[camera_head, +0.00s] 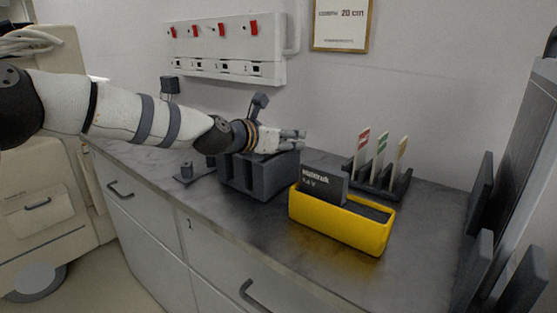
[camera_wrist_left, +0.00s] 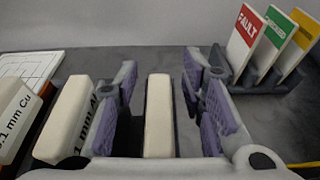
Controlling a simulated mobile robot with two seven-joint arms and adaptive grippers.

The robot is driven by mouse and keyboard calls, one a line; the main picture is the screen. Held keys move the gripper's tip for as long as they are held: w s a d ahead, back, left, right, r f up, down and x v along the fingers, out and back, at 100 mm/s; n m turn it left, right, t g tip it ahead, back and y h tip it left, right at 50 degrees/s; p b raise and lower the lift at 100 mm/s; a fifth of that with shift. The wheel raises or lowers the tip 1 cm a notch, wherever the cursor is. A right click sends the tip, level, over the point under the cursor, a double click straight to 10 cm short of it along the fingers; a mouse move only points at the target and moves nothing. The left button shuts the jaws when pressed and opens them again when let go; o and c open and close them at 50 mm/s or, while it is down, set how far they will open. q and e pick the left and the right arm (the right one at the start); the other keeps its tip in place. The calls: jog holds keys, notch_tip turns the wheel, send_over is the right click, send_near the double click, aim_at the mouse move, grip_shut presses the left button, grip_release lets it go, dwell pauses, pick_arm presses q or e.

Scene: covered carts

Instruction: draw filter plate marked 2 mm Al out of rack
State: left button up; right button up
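The rack (camera_head: 268,180) is a dark grey slotted block on the counter. In the left wrist view, thick cream plates stand in a row: one marked 0.1 mm Cu (camera_wrist_left: 18,118), one marked 1 mm Al (camera_wrist_left: 72,115), and a third plate (camera_wrist_left: 159,115) whose marking does not show. No 2 mm Al marking is readable. My left gripper (camera_head: 296,138) is over the rack. In the left wrist view my left gripper (camera_wrist_left: 160,108) is open, its purple-padded fingers on either side of the third plate with gaps showing. My right gripper is not in view.
A yellow bin (camera_head: 340,223) holding a dark box (camera_head: 323,186) stands right of the rack. Behind it a dark holder (camera_head: 378,187) carries red, green and yellow tags. A small dark stand (camera_head: 190,178) is left of the rack. Dark upright panels border the counter's right end.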

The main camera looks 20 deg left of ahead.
pick_arm(q)
jog(key=shift+r, duration=0.15)
grip_shut()
